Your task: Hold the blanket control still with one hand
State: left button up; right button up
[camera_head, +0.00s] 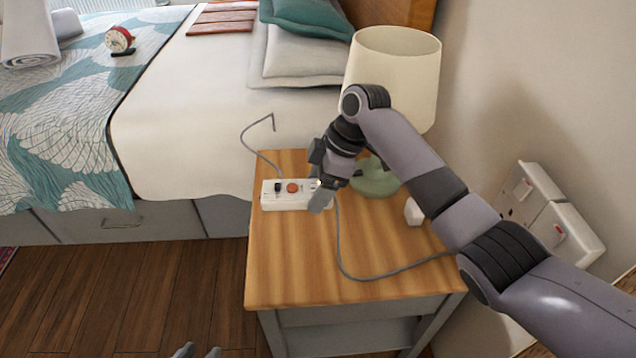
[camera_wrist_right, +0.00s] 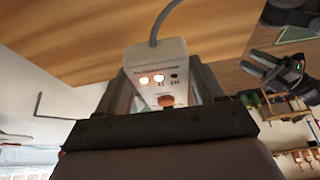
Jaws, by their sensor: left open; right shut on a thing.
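The blanket control (camera_head: 270,202) is a white box with an orange knob and a dark switch, lying on the wooden bedside table (camera_head: 290,265). My right gripper (camera_head: 319,196) is shut on its right end. In the right wrist view the control (camera_wrist_right: 155,57) sits between the two fingers (camera_wrist_right: 165,85), with lit lamps and part of the orange knob showing. A grey cord runs from each end of the control. My left gripper (camera_head: 198,352) is open and empty at the bottom edge of the head view, low in front of the table; only its fingertips show.
A lamp with a cream shade (camera_head: 394,75) and green base (camera_head: 375,180) stands behind my right wrist. A small white block (camera_head: 414,212) is on the table's right side. Wall sockets (camera_head: 545,210) are at right. The bed (camera_head: 190,110) borders the table; its front left top is clear.

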aim_at(311, 227)
pick_arm(q)
jog(key=shift+d+f+b, duration=0.15)
jog(key=shift+f+b, duration=0.2)
jog(key=shift+b, duration=0.2)
pick_arm(e)
jog(key=shift+f, duration=1.45)
jog(key=shift+f+b, duration=0.65)
jog(key=shift+f, duration=1.1)
jog(key=shift+f+b, duration=0.55)
jog(key=shift+f, duration=0.1)
pick_arm(q)
jog(key=shift+w+d+r+m+t+h+b, duration=0.2)
jog(key=shift+w+d, duration=0.2)
jog(key=shift+d, duration=0.1)
jog(key=shift+w+d+r+m+t+h+b, duration=0.2)
jog(key=shift+w+d, duration=0.15)
jog(key=shift+d, duration=0.15)
pick_arm(e)
jog(key=shift+f, duration=0.6)
pick_arm(q)
jog(key=shift+d, duration=0.1)
jog(key=shift+a, duration=0.2)
